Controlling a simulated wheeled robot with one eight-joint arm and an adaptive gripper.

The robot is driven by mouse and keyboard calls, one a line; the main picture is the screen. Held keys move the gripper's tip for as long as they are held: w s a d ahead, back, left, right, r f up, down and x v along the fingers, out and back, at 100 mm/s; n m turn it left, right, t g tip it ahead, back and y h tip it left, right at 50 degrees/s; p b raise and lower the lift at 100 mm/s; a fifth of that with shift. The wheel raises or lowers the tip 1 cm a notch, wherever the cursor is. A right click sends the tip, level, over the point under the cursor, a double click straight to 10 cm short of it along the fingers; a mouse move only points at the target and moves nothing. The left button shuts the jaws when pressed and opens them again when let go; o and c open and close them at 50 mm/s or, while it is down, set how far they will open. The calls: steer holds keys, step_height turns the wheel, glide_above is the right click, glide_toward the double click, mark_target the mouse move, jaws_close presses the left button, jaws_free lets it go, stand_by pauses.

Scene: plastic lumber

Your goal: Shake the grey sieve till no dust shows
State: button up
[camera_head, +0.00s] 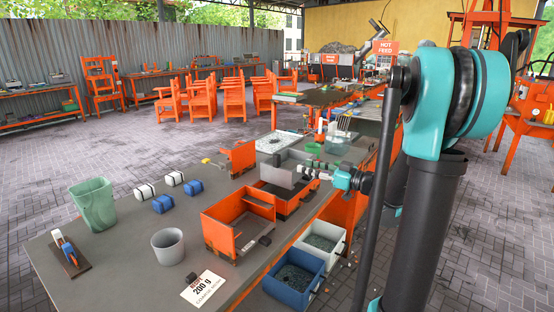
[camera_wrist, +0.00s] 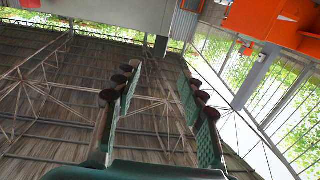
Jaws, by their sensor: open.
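A grey box-shaped piece, which looks like the sieve (camera_head: 278,174), sits over an orange-edged tray with a dark inside (camera_head: 285,197) near the middle of the bench. Its mesh and any dust on it are too small to make out. My gripper (camera_head: 306,171) is level, just right of the sieve's near side; I cannot tell if it touches. In the wrist view my gripper (camera_wrist: 159,75) has its two ribbed green fingers wide apart with nothing between them. A grey surface beyond the fingertips may be the sieve (camera_wrist: 110,11).
An orange open box (camera_head: 238,222) stands left of the tray. A green bin (camera_head: 94,204), grey cup (camera_head: 168,246), several small blocks and a "200 g" card (camera_head: 204,289) are on the bench (camera_head: 120,262). White and blue bins (camera_head: 296,272) hang at the right edge.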

mark_target(279, 158)
steer(key=x, duration=1.3)
steer(key=shift+w+a, duration=0.15)
steer(key=shift+a, duration=0.05)
steer(key=shift+c, duration=0.3)
jaws_close()
